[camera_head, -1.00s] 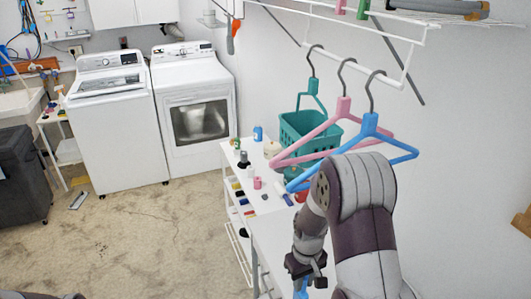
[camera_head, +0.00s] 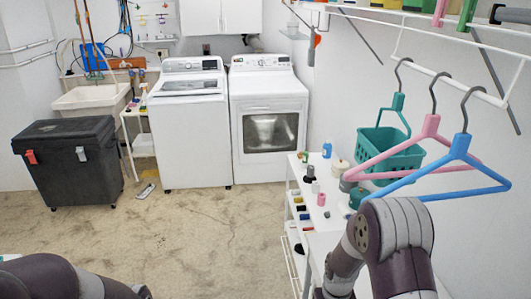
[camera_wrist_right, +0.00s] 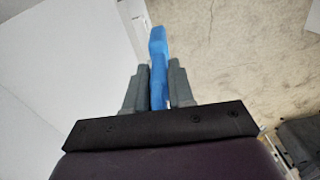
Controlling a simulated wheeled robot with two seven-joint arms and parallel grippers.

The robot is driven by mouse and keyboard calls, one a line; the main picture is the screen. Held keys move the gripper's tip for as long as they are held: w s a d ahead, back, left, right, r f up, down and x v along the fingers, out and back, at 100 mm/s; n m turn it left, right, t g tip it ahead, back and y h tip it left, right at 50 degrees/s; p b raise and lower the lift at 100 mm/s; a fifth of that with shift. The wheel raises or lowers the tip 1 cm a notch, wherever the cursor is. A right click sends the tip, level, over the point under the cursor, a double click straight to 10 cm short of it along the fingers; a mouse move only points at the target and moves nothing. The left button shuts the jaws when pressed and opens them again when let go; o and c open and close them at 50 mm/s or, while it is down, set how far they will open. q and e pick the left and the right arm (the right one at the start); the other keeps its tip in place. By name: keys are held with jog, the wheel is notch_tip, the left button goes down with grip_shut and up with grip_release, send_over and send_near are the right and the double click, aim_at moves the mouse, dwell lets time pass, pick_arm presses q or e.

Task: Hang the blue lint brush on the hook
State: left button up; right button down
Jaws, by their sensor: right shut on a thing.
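My right gripper (camera_wrist_right: 158,68) is shut on the blue lint brush (camera_wrist_right: 158,45) in the right wrist view. Small items hang on the back wall (camera_head: 150,20); I cannot make out a free hook there.
A white shelf unit (camera_head: 318,232) with several small items stands beside my right arm. Blue (camera_head: 460,150) and pink (camera_head: 430,125) hangers and a teal basket (camera_head: 385,160) hang close above it. A washer (camera_head: 190,140), dryer (camera_head: 268,130) and dark bin (camera_head: 72,165) stand behind open floor.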

jog(key=s+d+r+n+p, duration=0.1)
jog(key=s+d+r+p, duration=0.1)
jog(key=d+r+p, duration=0.35)
jog(key=w+d+f+p, duration=0.1)
jog(key=d+f+p, duration=0.3)
jog(key=d+f, duration=0.4)
jog(key=d, duration=0.4)
jog(key=shift+w+d+f+n, duration=0.2)
jog(key=shift+w+f+n, duration=0.05)
jog(key=shift+w+n, duration=0.1)
jog(key=shift+f+b, duration=0.25)
jog(key=shift+b, duration=0.1)
jog(key=c, duration=1)
grip_release()
jog(key=shift+r, duration=0.1)
jog(key=shift+o, duration=0.2)
